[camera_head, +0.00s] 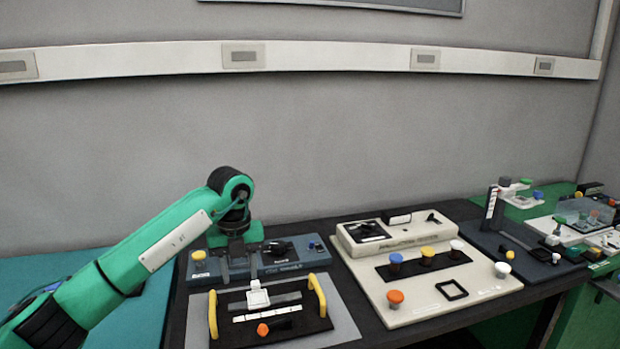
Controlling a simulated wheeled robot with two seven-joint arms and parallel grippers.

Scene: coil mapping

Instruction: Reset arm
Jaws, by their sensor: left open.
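My left arm, green with black joints, comes in from the left. My left gripper (240,278) points down, open, with its two dark fingers apart. It is above the back edge of a board with two yellow handles (318,294), and it looks empty. On that board are a white block (257,296), a white strip (267,314) and an orange knob (263,330). I cannot tell whether the fingertips touch anything. My right gripper is not in view.
A dark blue-grey panel (309,256) with a yellow button (199,256) lies behind the gripper. A cream board (428,306) with coloured knobs stands to the right. More small equipment crowds the far right. The black table (345,290) meets a grey wall behind.

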